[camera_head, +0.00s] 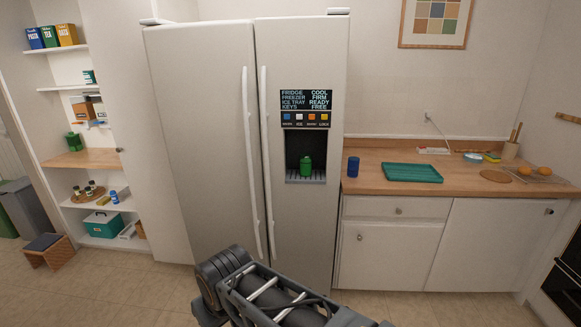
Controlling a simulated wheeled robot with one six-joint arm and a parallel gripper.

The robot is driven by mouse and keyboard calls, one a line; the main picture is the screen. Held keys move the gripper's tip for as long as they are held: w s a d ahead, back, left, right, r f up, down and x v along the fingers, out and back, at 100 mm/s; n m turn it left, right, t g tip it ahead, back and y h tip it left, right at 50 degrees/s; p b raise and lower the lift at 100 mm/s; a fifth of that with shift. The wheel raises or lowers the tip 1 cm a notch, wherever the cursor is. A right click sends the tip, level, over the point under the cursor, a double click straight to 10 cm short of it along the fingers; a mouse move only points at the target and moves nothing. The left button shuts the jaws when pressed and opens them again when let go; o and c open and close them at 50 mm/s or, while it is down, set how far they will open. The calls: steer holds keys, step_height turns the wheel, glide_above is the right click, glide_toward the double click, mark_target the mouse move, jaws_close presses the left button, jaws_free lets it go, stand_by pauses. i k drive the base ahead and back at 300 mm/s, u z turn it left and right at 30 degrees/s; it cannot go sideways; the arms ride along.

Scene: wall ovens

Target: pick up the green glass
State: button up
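A small green vessel (306,167), which looks like the green glass, stands upright in the dark dispenser recess of the fridge's right door. It rests on the grey slatted drip tray (306,178). Its outline narrows at the top, and it is too small for more detail. My arm shows at the bottom centre, in front of the fridge and well below the dispenser. My gripper's fingers do not show. Nothing visible touches the green vessel.
The white fridge (205,140) has two tall handles, one beside the dispenser. On the wooden counter to the right are a blue cup (353,166) and a teal tray (412,172). A small stool (48,251) stands far left. Tiled floor is clear around the fridge.

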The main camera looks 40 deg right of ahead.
mark_target(305, 159)
steer(key=u, duration=0.2)
steer(key=i, duration=1.15)
steer(key=z, duration=0.4)
steer(key=i, duration=0.7)
steer(key=z, duration=1.3)
steer(key=i, duration=0.5)
steer(key=z, duration=0.5)
